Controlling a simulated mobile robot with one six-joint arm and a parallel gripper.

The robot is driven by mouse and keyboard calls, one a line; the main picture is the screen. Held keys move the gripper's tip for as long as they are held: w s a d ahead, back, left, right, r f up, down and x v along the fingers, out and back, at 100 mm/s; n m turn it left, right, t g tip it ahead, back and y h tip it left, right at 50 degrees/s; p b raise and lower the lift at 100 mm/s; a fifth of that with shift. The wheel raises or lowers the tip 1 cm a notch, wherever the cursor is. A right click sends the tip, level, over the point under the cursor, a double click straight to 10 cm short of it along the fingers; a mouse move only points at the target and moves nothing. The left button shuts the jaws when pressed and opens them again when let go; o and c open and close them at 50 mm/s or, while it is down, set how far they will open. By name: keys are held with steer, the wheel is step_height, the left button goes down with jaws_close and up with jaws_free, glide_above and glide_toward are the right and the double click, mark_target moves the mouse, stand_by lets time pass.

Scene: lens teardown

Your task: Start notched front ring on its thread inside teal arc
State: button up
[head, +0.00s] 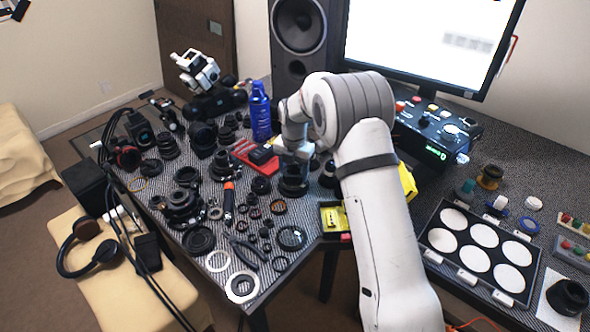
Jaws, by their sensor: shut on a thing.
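My gripper (292,160) points down at the middle of the table, just over a black lens barrel (293,187). It is shut on a small dark piece, likely the notched front ring, at the top of the barrel. The fingers and arm hide most of this piece, and its notches cannot be made out. At this size I cannot tell whether the piece touches the barrel or sits level on it. No teal arc can be made out on the barrel.
Black lens parts and rings crowd the table around the gripper. A blue spray can (260,112) and red tray (250,153) stand behind left. An orange-handled screwdriver (229,203) lies left. A yellow-black box (334,217) is in front right, and a tray of white discs (440,238) is far right.

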steer(key=shift+f, duration=0.15)
steer(key=o, duration=1)
